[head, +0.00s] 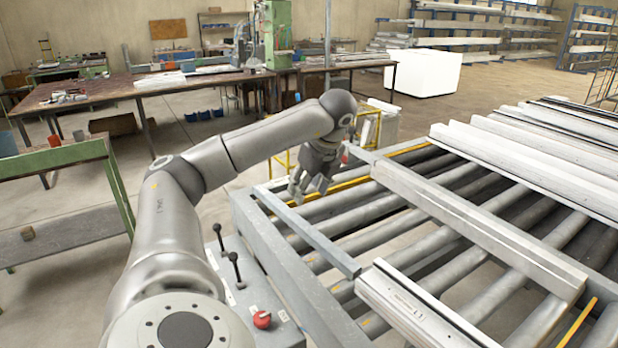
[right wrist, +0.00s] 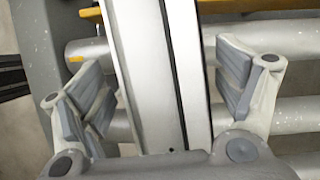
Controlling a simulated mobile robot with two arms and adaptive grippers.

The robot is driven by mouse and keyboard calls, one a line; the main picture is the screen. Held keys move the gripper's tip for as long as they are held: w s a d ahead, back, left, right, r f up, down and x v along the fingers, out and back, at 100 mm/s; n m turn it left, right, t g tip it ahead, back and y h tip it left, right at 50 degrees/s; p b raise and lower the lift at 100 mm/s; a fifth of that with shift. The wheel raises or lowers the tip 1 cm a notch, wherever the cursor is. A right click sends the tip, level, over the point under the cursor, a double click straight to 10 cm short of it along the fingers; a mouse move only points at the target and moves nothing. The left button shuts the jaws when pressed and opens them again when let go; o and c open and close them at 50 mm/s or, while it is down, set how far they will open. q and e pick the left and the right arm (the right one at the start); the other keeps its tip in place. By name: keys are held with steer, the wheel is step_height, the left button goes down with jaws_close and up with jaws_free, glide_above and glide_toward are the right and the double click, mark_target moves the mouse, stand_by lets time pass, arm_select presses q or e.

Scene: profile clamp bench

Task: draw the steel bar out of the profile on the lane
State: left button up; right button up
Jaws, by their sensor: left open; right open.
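A long pale profile (head: 418,308) with a small label lies on the roller lane (head: 243,212) at the lower middle of the head view. A narrow grey steel bar (head: 305,233) lies roughly in line with its far end; I cannot tell whether the bar reaches inside it. My left gripper (head: 308,188) is open and empty, above the far end of the bar. My right gripper (right wrist: 165,75) shows only in the right wrist view. It is open, its fingers on either side of a long pale profile (right wrist: 140,70) with a darker channel, apparently not pressing it.
A thick pale beam (head: 470,225) and wider white profiles (head: 540,160) lie across the rollers at right. A control box with levers and a red knob (head: 262,320) stands beside the lane's left end. A workbench (head: 150,85) stands behind, with open floor between.

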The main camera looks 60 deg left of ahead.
steer(key=v, duration=1.1)
steer(key=shift+r, duration=0.2)
